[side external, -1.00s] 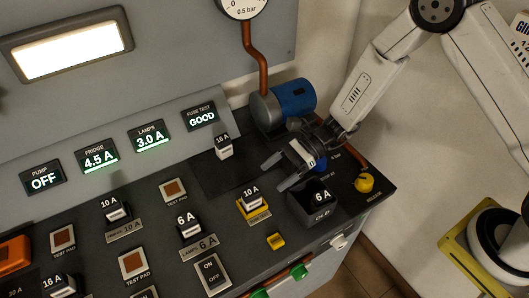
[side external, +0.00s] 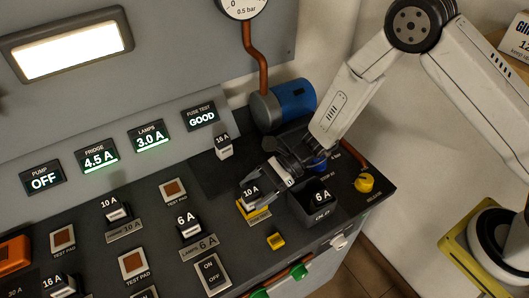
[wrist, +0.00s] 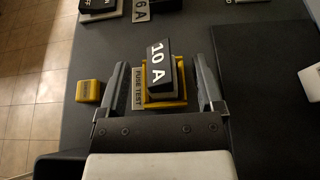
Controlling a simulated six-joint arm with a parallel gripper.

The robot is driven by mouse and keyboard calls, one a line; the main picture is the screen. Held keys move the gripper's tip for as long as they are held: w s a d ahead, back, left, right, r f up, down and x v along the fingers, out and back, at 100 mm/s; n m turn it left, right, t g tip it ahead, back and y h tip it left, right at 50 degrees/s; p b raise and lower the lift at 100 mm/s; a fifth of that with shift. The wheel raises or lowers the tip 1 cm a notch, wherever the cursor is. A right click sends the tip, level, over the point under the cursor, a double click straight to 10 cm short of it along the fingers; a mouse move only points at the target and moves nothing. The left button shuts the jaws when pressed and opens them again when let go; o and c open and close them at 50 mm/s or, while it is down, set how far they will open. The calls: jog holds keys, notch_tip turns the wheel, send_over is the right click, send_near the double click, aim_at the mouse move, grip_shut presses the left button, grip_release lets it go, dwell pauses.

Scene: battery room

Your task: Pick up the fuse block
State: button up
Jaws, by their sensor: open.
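A black-topped fuse block marked 10 A (side external: 251,192) sits in the yellow fuse test holder (side external: 256,212) on the dark panel. In the wrist view the 10 A block (wrist: 159,66) stands in its yellow holder (wrist: 164,103), between the two fingers of my gripper (wrist: 163,85). One finger is on each side with a gap to the block. In the side view my gripper (side external: 252,183) is open around the block, and its fingers partly cover the block's sides. Nothing is held.
A dark bin with a 6 A block (side external: 321,197) stands just right of my gripper. A 16 A block (side external: 223,147) stands on a black mat behind. A yellow block (side external: 276,241) lies in front.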

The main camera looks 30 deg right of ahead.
jog(key=shift+a+f, duration=0.25)
jog(key=shift+a, duration=0.4)
grip_shut()
